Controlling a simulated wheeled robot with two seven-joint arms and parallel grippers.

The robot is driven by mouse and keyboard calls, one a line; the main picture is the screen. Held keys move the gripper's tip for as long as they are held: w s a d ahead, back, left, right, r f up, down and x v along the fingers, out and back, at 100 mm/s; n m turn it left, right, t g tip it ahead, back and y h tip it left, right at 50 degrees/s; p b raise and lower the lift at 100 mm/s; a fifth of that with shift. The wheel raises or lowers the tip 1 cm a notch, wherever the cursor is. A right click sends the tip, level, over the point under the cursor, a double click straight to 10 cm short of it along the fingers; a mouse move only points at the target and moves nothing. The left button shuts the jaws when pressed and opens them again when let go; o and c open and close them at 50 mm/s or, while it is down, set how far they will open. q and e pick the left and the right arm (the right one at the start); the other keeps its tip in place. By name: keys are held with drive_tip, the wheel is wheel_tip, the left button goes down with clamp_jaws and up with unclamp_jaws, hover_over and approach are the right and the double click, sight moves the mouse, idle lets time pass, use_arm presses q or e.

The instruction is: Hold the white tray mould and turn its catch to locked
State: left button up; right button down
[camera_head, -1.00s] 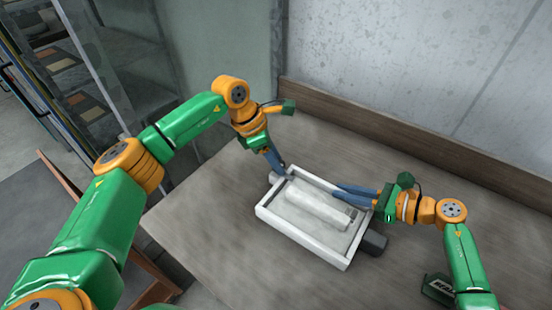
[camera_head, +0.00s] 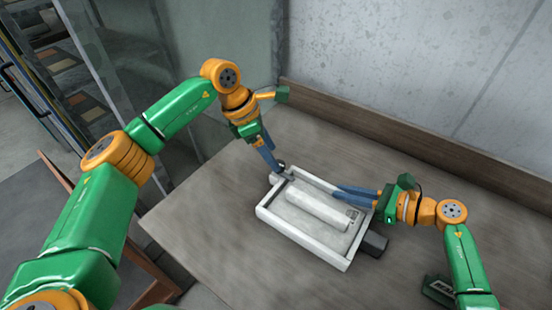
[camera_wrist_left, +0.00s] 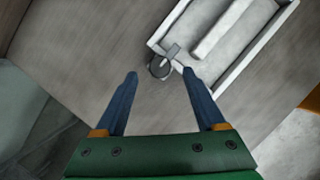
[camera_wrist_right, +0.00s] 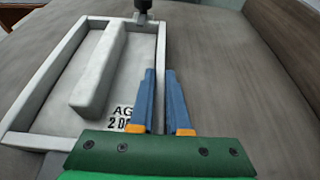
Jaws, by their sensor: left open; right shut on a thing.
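The white tray mould (camera_head: 301,259) lies on the table with a raised white bar (camera_head: 317,211) inside. Printed black characters show on its floor in the right wrist view (camera_wrist_right: 122,118). The catch (camera_wrist_left: 163,65), a dark round knob with a grey lever, sits at the tray's corner; it also shows in the head view (camera_head: 280,169). My left gripper (camera_wrist_left: 160,75) is open, its fingertips close to the catch, one on each side of it in the picture. My right gripper (camera_wrist_right: 160,72) is shut on the tray mould's side wall.
A dark block (camera_head: 375,243) sits against the tray's right side. A dark green object (camera_head: 438,290) lies near the table's right front. A wooden backboard (camera_head: 400,143) runs along the wall. The table (camera_head: 200,220) left of the tray is clear.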

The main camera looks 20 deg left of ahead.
use_arm(q)
drive_tip(key=v, duration=0.8)
drive_tip(key=shift+r, duration=0.15)
use_arm(e)
drive_tip(key=c, duration=0.8)
unclamp_jaws()
